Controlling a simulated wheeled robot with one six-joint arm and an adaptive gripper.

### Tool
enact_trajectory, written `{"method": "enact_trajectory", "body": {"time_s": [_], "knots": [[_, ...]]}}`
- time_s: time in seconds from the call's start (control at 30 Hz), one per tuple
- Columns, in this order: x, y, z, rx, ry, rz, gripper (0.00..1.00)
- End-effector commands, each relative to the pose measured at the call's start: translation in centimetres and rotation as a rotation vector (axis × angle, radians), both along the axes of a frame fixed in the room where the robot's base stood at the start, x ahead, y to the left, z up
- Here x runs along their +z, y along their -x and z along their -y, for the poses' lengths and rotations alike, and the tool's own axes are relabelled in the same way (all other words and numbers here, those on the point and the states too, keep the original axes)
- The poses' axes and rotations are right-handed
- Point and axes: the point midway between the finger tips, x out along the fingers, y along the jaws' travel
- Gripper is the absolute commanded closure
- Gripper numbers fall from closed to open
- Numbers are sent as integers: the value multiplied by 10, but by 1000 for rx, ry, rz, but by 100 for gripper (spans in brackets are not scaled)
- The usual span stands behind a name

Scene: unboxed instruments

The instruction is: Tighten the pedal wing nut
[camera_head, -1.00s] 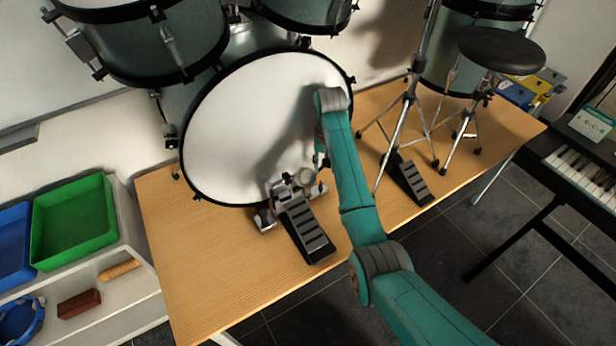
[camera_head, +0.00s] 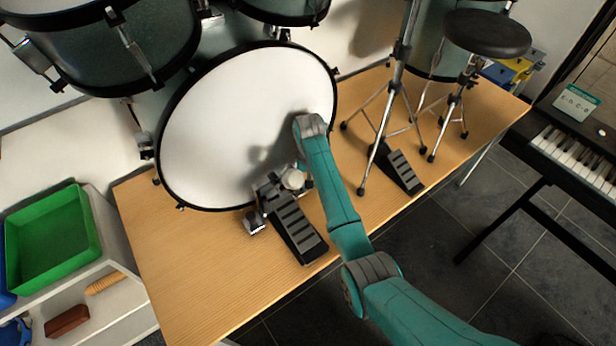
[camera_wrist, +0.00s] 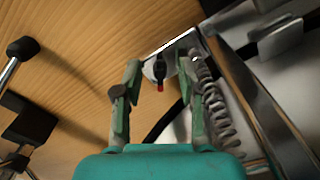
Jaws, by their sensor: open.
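The bass drum pedal (camera_head: 296,229) stands on the wooden table against the white drum head, with its pale round beater (camera_head: 293,180) raised. In the wrist view a small dark part with a red tip, apparently the wing nut (camera_wrist: 160,70), sits on a bright metal plate (camera_wrist: 176,46). My gripper (camera_wrist: 160,82) is open, one finger to each side of the dark part in the picture. I cannot tell how far the fingers are from it in depth. In the head view my wrist hides most of the gripper, and the wing nut cannot be made out.
A coiled spring (camera_wrist: 218,112) is close beside the right finger. The bass drum (camera_head: 235,120) rises right behind the pedal. A hi-hat stand with its own pedal (camera_head: 401,172) is to the right. The table's front left (camera_head: 190,270) is clear.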

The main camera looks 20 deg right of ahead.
Motion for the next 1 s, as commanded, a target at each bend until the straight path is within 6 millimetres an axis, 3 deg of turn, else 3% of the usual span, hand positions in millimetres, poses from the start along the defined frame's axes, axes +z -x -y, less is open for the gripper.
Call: {"method": "enact_trajectory", "body": {"time_s": [0.37, 0.5, 0.53, 1.0], "knots": [[-4, 2, 0, 0, 0, 1, 62], [-4, 2, 0, 0, 0, 1, 97], [-4, 2, 0, 0, 0, 1, 100], [-4, 2, -1, -66, 0, 0, 100]]}}
